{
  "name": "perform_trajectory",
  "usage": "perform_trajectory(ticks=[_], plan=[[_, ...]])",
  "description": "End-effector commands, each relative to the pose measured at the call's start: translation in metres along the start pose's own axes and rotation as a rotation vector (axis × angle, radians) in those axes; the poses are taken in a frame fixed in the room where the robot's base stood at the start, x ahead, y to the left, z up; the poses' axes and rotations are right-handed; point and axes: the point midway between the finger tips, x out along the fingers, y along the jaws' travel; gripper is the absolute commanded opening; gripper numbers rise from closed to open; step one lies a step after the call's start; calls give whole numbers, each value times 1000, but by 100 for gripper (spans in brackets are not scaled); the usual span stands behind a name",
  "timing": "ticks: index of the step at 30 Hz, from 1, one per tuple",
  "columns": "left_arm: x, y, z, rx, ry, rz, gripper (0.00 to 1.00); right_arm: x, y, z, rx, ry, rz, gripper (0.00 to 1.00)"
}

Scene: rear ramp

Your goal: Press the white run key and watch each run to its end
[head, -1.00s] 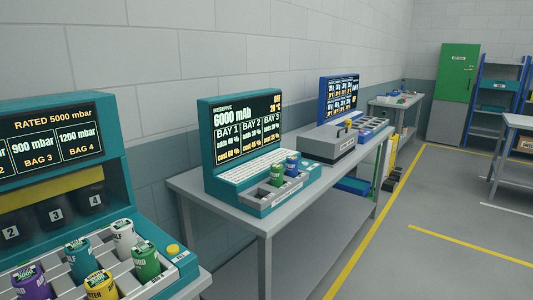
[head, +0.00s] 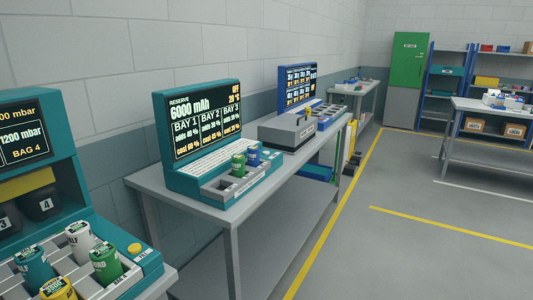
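Neither of my grippers is in view. I cannot make out a key marked as the white run key. On the middle grey table stands a teal console (head: 168,120) with a lit screen (head: 204,122) reading "RESERVE 6000 mAh", "OFF" and BAY 1 to BAY 3. A pale ribbed strip (head: 212,165) runs below the screen. A green cylinder (head: 238,166) and a blue cylinder (head: 253,157) stand in its front tray. At the left, a second teal machine (head: 60,165) is partly cut off, with a yellow round button (head: 134,248) and several labelled canisters, including a green one (head: 105,263).
A grey box (head: 286,133) and a blue console (head: 298,88) stand farther along the middle table (head: 150,180). A green cabinet (head: 408,62), blue shelving (head: 440,85) and another table (head: 500,108) are at the back. The grey floor (head: 400,265) with yellow lines is open at the right.

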Motion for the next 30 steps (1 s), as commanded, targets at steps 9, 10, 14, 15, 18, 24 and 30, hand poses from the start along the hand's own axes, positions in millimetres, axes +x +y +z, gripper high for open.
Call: perform_trajectory(ticks=[9, 10, 14, 15, 18, 24, 30], plan=[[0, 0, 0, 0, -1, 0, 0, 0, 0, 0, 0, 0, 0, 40], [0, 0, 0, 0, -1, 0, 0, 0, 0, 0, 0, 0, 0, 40], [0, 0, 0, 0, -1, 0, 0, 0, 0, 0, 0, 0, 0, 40], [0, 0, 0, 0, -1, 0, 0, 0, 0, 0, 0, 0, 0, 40], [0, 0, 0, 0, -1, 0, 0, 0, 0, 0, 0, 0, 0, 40], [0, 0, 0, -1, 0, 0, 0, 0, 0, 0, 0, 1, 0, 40], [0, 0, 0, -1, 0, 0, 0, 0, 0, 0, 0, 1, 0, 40]])
